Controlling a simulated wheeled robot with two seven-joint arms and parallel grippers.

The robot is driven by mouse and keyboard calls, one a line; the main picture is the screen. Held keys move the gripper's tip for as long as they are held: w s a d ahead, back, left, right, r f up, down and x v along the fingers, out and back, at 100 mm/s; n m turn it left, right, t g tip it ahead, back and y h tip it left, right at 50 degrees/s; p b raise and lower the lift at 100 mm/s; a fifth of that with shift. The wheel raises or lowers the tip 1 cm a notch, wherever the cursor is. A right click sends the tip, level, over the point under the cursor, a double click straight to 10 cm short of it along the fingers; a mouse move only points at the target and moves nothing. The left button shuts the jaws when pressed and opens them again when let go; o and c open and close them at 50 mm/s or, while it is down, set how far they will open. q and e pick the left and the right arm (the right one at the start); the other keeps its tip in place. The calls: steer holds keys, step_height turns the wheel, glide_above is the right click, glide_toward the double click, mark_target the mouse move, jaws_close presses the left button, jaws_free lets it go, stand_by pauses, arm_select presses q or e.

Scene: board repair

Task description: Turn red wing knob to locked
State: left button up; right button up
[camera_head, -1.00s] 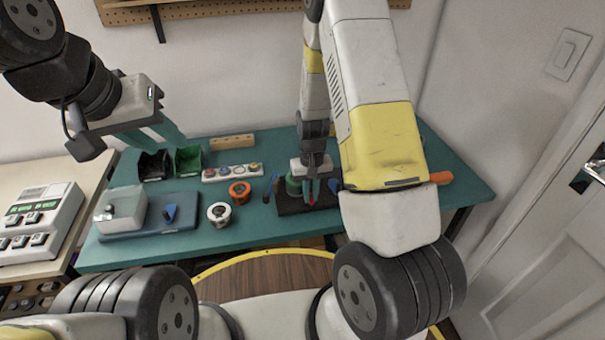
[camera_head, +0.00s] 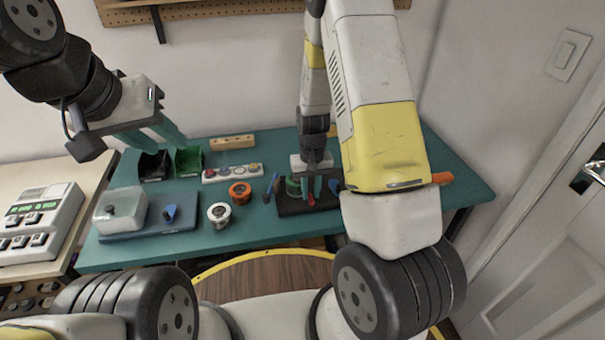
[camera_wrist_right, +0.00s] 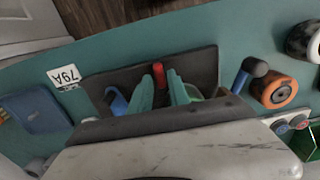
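The red wing knob (camera_head: 311,201) is on a dark base plate (camera_head: 290,208) at the right part of the teal bench. It also shows in the right wrist view (camera_wrist_right: 159,74) as a small red bar near the fingertips. My right gripper (camera_head: 311,195) points down over the plate with a gap between its fingers. In the wrist view the knob shows in line with that gap; I cannot tell whether a finger touches it. My left gripper (camera_head: 158,136) is open and empty above the bench's left back, far from the knob.
A blue handle (camera_wrist_right: 117,102) and a green cylinder (camera_head: 292,186) stand beside the knob.

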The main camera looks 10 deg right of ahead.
step_height(320, 180, up, 6)
steer(key=shift+r, duration=0.25)
steer(key=shift+r, duration=0.1)
step_height(320, 180, up, 6)
steer(key=r+t, duration=0.1)
glide_above(311, 197)
steer(key=s, duration=0.1)
steer(key=s+r+t+y, duration=0.2)
steer(key=s+r, duration=0.3)
steer(key=r, duration=0.5)
steer(key=s+r+t, duration=0.3)
steer(key=s+r, duration=0.7)
steer(key=s, duration=0.2)
steer(key=shift+s+a+r, duration=0.15)
steer(key=shift+s+r, duration=0.2)
steer(key=shift+s, duration=0.05)
